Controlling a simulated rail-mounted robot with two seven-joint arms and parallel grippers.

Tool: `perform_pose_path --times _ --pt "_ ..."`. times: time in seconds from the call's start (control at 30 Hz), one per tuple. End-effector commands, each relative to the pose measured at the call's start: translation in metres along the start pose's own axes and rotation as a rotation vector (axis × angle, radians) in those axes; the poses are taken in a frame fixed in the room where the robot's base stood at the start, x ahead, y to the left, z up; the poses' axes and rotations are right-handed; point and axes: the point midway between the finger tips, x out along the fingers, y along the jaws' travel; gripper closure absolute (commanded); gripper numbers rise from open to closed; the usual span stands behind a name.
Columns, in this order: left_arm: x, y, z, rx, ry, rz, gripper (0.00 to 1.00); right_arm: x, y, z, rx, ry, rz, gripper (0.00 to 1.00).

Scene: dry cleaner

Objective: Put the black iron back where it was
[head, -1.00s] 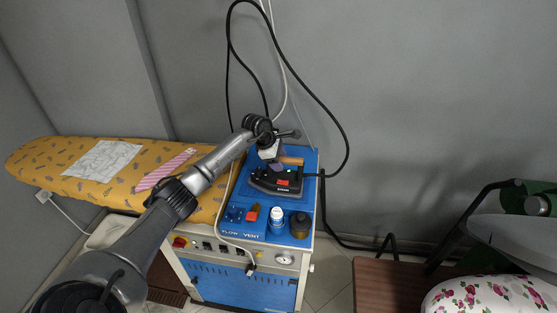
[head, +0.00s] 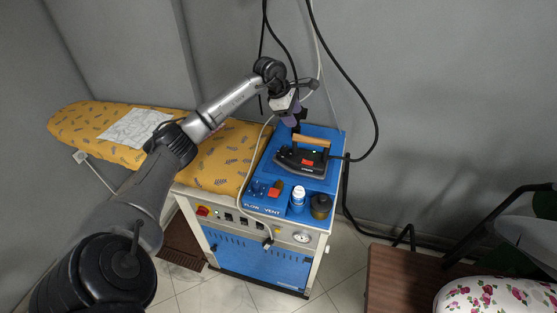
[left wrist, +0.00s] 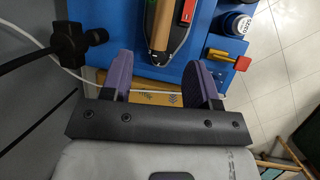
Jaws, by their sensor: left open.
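The black iron (head: 303,160) with a wooden handle (head: 311,141) stands on the blue top of the steam unit (head: 328,184). In the left wrist view the iron (left wrist: 178,45) lies beyond the fingertips, and its front part is cut off by the frame edge. My left gripper (head: 291,121) is above and behind the iron, apart from it. In the left wrist view its two purple fingers (left wrist: 160,75) are spread with nothing between them. My right gripper is not in view.
A white bottle (head: 298,197) and a dark bottle (head: 320,206) stand at the unit's front edge, beside a red-topped knob (head: 274,191). Black cables hang behind the iron. A yellow patterned ironing board (head: 225,160) is at the left. A brown table (head: 400,285) is at the lower right.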

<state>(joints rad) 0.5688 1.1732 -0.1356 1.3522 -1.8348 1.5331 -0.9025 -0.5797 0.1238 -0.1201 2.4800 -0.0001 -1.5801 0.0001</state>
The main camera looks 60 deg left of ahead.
Motion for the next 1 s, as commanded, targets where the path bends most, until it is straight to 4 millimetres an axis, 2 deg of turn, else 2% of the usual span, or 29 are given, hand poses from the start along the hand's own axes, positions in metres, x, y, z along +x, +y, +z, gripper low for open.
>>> perform_pose_path --times 0.07,0.17,0.27,0.37,0.43,0.5,0.63,0.7,0.8,0.87,1.0 --pt "-0.001 0.0 0.0 0.0 -0.001 0.0 0.45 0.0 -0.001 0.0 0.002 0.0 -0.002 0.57" --pt "0.008 -0.005 0.009 0.003 -0.033 -0.004 0.45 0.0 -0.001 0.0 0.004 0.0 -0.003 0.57" --pt "0.035 -0.022 0.037 -0.002 -0.151 -0.017 0.45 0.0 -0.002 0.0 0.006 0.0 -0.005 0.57" --pt "0.071 -0.056 0.084 -0.047 -0.367 -0.051 0.45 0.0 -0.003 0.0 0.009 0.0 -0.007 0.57" --pt "0.093 -0.088 0.121 -0.127 -0.555 -0.096 0.45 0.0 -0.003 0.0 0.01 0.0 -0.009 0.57" --pt "0.106 -0.121 0.153 -0.249 -0.746 -0.154 0.45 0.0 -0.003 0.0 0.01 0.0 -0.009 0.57" --pt "0.113 -0.172 0.192 -0.568 -1.056 -0.278 0.45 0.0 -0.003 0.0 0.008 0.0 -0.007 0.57" --pt "0.114 -0.193 0.2 -0.786 -1.192 -0.345 0.45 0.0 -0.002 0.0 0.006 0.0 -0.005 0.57" --pt "0.116 -0.217 0.198 -1.145 -1.336 -0.432 0.45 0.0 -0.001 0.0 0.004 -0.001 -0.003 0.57" --pt "0.12 -0.229 0.189 -1.381 -1.392 -0.473 0.45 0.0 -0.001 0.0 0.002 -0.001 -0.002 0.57" --pt "0.14 -0.264 0.15 -1.983 -1.413 -0.517 0.45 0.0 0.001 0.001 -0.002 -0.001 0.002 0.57"
